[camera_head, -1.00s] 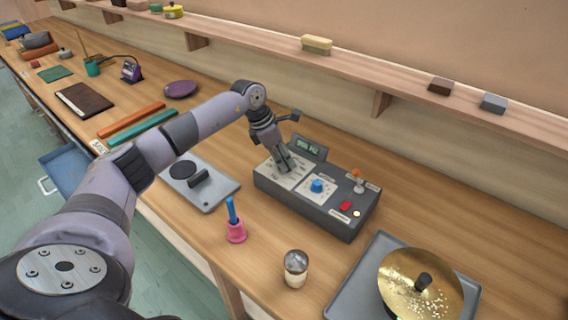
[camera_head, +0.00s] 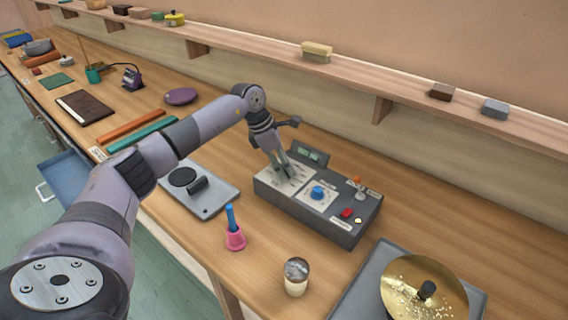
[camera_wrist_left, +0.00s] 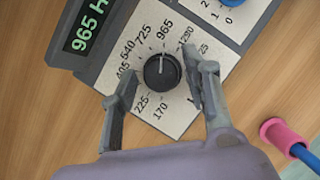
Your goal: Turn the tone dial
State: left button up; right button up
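The tone dial (camera_wrist_left: 162,70) is a round black knob with a white pointer line, on a pale plate printed with numbers. Its line points toward the top of the picture, near 965. The display (camera_wrist_left: 88,22) beside it reads 965 H, cut off by the frame edge. My left gripper (camera_head: 284,174) is over the left part of the dark grey control box (camera_head: 322,223). Its fingers are spread on either side of the dial in the wrist view, with gaps on both sides. In the head view the fingers hide the dial. My right gripper is not in view.
A blue knob (camera_head: 318,193), red button (camera_head: 346,213), yellowish light (camera_head: 358,221) and orange-tipped lever (camera_head: 358,182) share the box.

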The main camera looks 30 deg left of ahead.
pick_arm(q)
jog(key=shift+o, duration=0.3)
jog(key=v, duration=1.2)
dwell(1.3)
